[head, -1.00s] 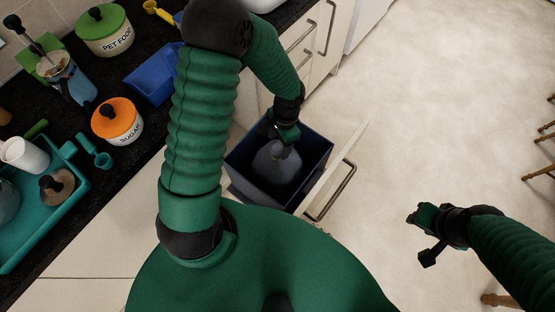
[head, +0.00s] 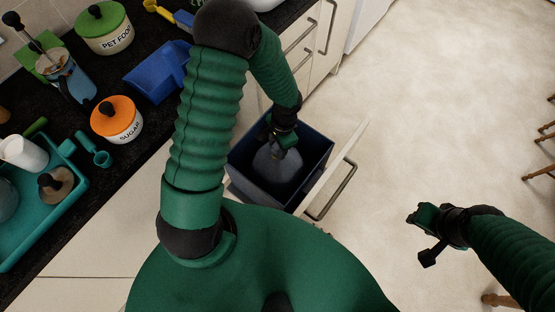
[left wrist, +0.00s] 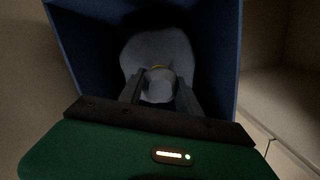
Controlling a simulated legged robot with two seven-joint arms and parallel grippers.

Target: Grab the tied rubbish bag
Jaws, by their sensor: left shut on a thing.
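The grey tied rubbish bag (head: 278,172) sits inside a dark blue bin (head: 318,150) in a pulled-out drawer. My left gripper (head: 283,143) reaches down into the bin's mouth and is shut on the top of the bag. In the left wrist view the bag (left wrist: 158,52) shows between the bin walls (left wrist: 226,60). A yellowish tie shows at its neck, and the fingers (left wrist: 160,92) are on either side of the neck. The bag's underside is hidden. My right gripper (head: 425,235) is over the floor at the right, away from the bin, with its fingers apart.
The drawer front with its handle (head: 332,188) stands just right of the bin. The dark counter (head: 70,220) at the left holds a sugar jar (head: 117,120), a pet food jar (head: 104,30), a blue scoop-like container (head: 157,75) and a teal tray (head: 40,215). Open floor lies right.

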